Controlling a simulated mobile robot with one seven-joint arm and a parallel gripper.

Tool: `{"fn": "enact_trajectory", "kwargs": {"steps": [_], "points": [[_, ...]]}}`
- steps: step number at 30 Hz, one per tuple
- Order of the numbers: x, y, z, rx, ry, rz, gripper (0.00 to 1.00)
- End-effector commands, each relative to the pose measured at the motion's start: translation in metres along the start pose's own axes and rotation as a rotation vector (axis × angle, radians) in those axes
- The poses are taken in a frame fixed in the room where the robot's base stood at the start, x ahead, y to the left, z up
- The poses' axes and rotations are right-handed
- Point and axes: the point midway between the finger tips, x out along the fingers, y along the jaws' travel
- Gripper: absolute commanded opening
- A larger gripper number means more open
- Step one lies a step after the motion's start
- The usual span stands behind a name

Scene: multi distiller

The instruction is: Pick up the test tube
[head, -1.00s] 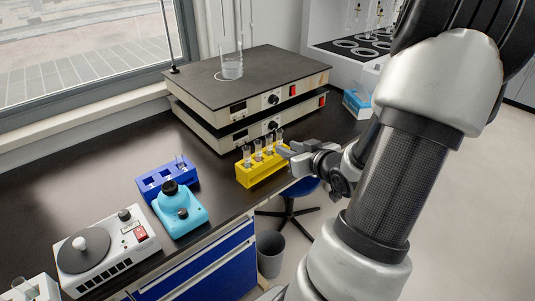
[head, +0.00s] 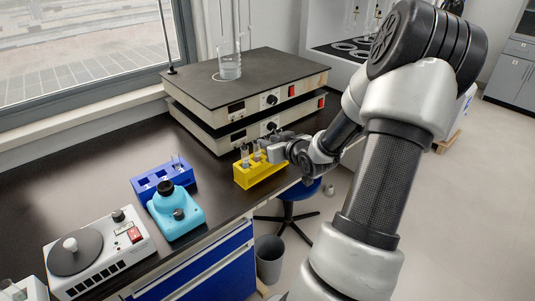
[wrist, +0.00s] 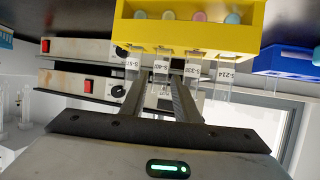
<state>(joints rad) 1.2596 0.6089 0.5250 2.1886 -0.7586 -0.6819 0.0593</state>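The yellow rack (head: 262,177) stands near the front edge of the dark bench and holds several test tubes. Two tubes at its left end (head: 245,157) show in the head view; my gripper hides the rest. In the wrist view, which looks upside down, the rack (wrist: 190,36) is at the top, with labelled clear tubes sticking out of it. My gripper (head: 272,149) is at the right part of the rack, level with the tube tops. In the wrist view my gripper (wrist: 156,80) is open, its fingers apart, with a labelled test tube (wrist: 161,70) appearing between or just beyond the tips.
Two stacked hot plates (head: 250,90) with a beaker (head: 229,67) stand close behind the rack. A blue rack (head: 160,179), a turquoise device (head: 178,213) and a white device with a round disc (head: 98,252) are to the left. Dark bench lies free between.

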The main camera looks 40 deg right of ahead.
Motion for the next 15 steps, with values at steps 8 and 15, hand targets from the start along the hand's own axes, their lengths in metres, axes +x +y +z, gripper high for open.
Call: {"fn": "enact_trajectory", "kwargs": {"steps": [8, 15], "points": [[-0.0005, 0.0001, -0.0003, 0.000, 0.000, 0.000, 0.03], [-0.0006, 0.0002, -0.0004, 0.000, 0.001, 0.000, 0.00]]}}
